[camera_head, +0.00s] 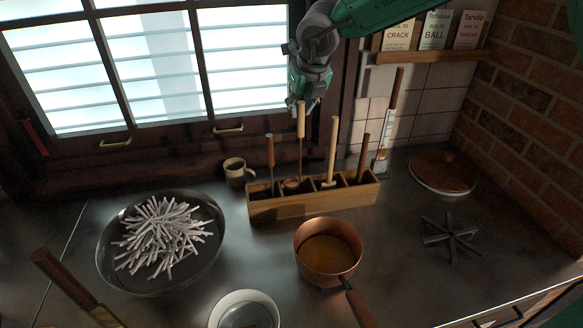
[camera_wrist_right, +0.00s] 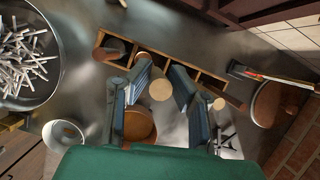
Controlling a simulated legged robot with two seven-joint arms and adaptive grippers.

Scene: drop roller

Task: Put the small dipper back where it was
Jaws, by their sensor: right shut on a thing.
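The small dipper has a pale wooden handle (camera_head: 301,120), a thin dark stem and a copper-coloured cup (camera_head: 291,183). My right gripper (camera_head: 299,102) is shut on the top of its handle; the round handle end shows between the fingers in the right wrist view (camera_wrist_right: 160,90). The dipper hangs nearly upright over the wooden holder (camera_head: 290,207). Its cup is at the left-middle compartment, near rim height; I cannot tell how far inside it is. My left gripper is not in view.
Tools with handles (camera_head: 270,150), (camera_head: 333,140), (camera_head: 364,150) stand in the holder on both sides of the dipper. A mug (camera_head: 235,170) is left of it. A copper saucepan (camera_head: 326,255) stands in front, and a pan of pale sticks (camera_head: 110,270) is at left.

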